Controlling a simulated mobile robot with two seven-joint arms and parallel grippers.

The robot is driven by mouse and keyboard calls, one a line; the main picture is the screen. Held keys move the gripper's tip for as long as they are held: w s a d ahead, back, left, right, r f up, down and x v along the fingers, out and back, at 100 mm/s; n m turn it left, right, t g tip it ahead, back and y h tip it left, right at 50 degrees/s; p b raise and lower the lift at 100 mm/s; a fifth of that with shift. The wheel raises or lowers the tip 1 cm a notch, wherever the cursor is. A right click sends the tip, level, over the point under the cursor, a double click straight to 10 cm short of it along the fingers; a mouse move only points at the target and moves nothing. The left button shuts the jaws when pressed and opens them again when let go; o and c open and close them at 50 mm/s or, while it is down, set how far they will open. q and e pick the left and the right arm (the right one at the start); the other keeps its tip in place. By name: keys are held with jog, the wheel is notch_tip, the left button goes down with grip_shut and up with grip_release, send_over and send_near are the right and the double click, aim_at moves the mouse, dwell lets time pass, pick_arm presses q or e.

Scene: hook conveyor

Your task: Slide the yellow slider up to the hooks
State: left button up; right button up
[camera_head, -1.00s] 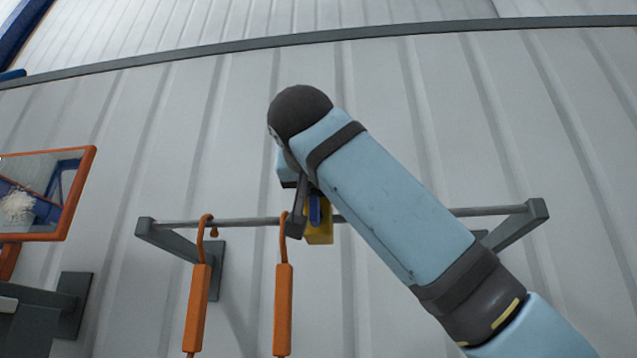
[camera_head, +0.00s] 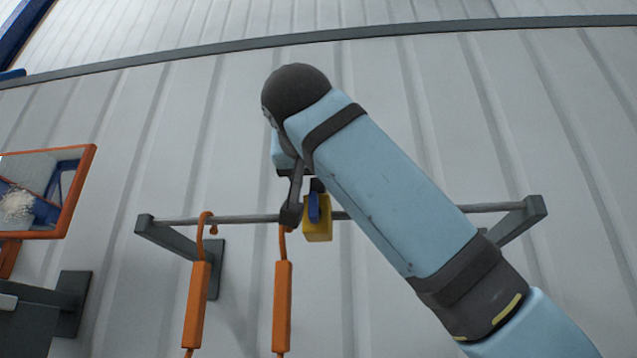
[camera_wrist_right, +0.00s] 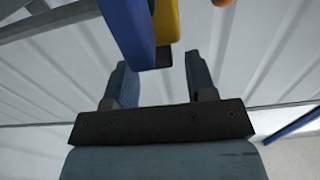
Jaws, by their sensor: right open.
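The yellow slider (camera_head: 317,230) is a block on the grey rail, just right of the nearer orange hook (camera_head: 283,305). Another orange hook (camera_head: 197,305) hangs on the rail farther left. My right gripper (camera_head: 304,200) is open at the slider. One dark finger is seen at the slider's upper left, between it and the nearer hook; the other is partly hidden by my arm. In the right wrist view, the slider (camera_wrist_right: 167,20) and its blue part (camera_wrist_right: 127,25) show beyond the spread fingers, with nothing gripped. My left gripper is out of view.
The grey rail (camera_head: 170,221) is held by wall brackets at both ends. My right arm covers part of the rail right of the slider. An orange-framed panel (camera_head: 78,190) stands at the left. The ribbed wall lies behind.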

jog(key=s+b, duration=0.1)
jog(key=s, duration=1)
jog(key=shift+a+b, duration=0.25)
jog(key=shift+b, duration=0.1)
